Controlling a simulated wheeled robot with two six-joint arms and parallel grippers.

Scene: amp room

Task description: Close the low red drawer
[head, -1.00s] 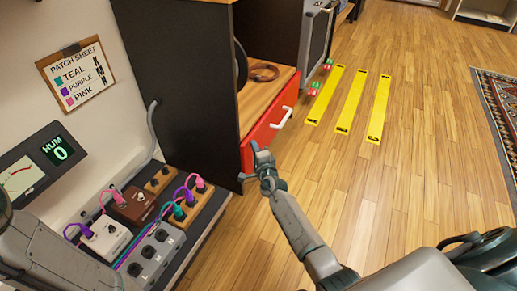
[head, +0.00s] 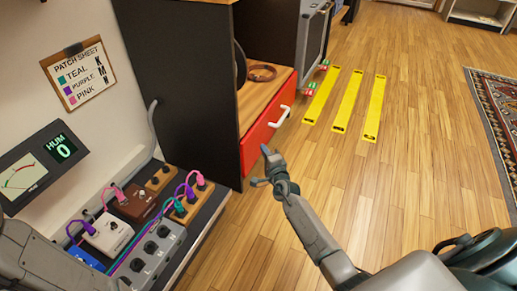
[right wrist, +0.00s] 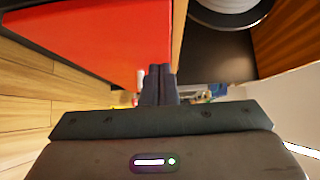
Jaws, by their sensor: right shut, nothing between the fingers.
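The low red drawer (head: 266,128) has a red front with a white handle (head: 280,117) and sits low in a dark cabinet. I cannot tell how far out it stands. My right gripper (head: 266,153) is shut and empty, low in front of the drawer's near end and below its handle. In the right wrist view, the shut fingers (right wrist: 158,84) point toward the red front (right wrist: 100,35), which fills the upper left. I cannot tell whether they touch it. Part of my left arm shows at the lower left, but its gripper is out of view.
The cabinet's black side panel (head: 180,85) stands left of the drawer. A coiled brown strap (head: 262,72) lies on the wooden surface behind the red front. A pedal board with cables (head: 150,225) is at lower left. Yellow floor strips (head: 347,100) lie right; wooden floor there is open.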

